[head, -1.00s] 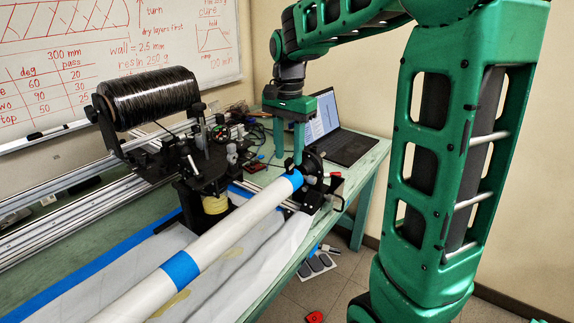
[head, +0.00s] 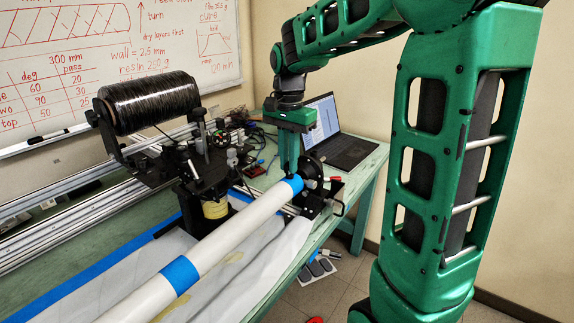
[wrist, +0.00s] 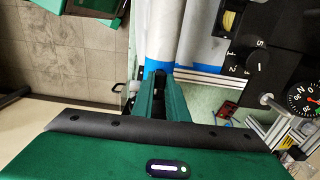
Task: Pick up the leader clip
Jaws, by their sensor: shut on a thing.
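My gripper (head: 288,172) points down at the far end of the white tube (head: 222,241), by the blue tape band (head: 292,185). In the wrist view its fingers (wrist: 160,77) are close together, with a small dark thing (wrist: 160,82) between their tips. This appears to be the leader clip, but the fingers hide most of it and its shape is not clear. In the head view the clip cannot be made out. The fingertips are right beside the tube's end; whether they touch the tube I cannot tell.
A black fibre spool (head: 148,102) stands on a carriage at the left. A dark chuck (head: 312,170) is just right of my fingers. An open laptop (head: 340,140) sits behind on the green table (head: 366,175). A dial gauge (wrist: 302,98) is at right in the wrist view.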

